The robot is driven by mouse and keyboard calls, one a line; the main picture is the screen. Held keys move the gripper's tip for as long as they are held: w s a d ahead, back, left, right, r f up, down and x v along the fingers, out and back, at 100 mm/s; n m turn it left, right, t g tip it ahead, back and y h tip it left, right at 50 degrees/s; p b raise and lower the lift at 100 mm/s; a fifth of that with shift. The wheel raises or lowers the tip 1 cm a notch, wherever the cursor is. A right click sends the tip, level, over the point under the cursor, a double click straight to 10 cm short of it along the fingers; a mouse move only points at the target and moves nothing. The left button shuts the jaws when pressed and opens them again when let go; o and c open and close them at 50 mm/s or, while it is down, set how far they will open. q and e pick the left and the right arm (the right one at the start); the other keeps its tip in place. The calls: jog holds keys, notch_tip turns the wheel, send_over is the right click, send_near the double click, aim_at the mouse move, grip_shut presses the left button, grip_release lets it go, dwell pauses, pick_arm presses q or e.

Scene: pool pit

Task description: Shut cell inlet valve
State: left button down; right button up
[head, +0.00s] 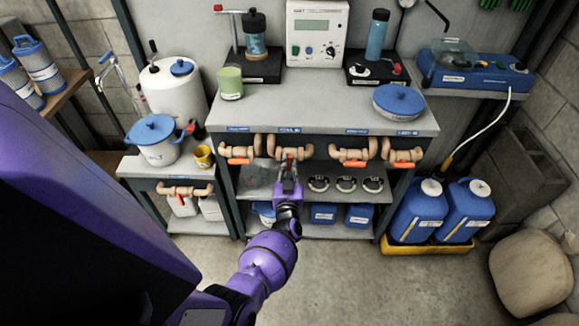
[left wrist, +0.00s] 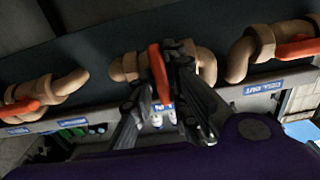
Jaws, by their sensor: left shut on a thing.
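The valve (head: 273,147) with the label that appears to start with "CELL" (head: 289,130) is a tan pipe fitting under the front edge of the grey bench. Its orange lever (head: 290,155) points out from the pipe, across it. My left gripper (head: 290,168) is at this lever and shut on it. In the left wrist view the orange lever (left wrist: 158,72) stands between the fingers of my left gripper (left wrist: 165,100), across the tan pipe (left wrist: 125,68). The fingers hide part of the valve. My right gripper is not in view.
Similar valves with orange levers lying along their pipes flank it: one at left (head: 239,161), two at right (head: 355,163). Below is a shelf with black round parts (head: 345,184). Blue jugs (head: 417,210) stand in a yellow tray (head: 432,238) at right. Floor in front is clear.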

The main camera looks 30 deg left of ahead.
pick_arm(q)
jog(key=shift+s+a+f, duration=0.1)
jog(key=shift+s+f, duration=0.1)
jog(key=shift+f, duration=0.05)
jog(key=c, duration=1.8)
grip_release()
jog(key=shift+o, duration=0.2)
jog(key=shift+r, duration=0.15)
jog(key=shift+w, duration=0.1)
jog(key=v, duration=1.2)
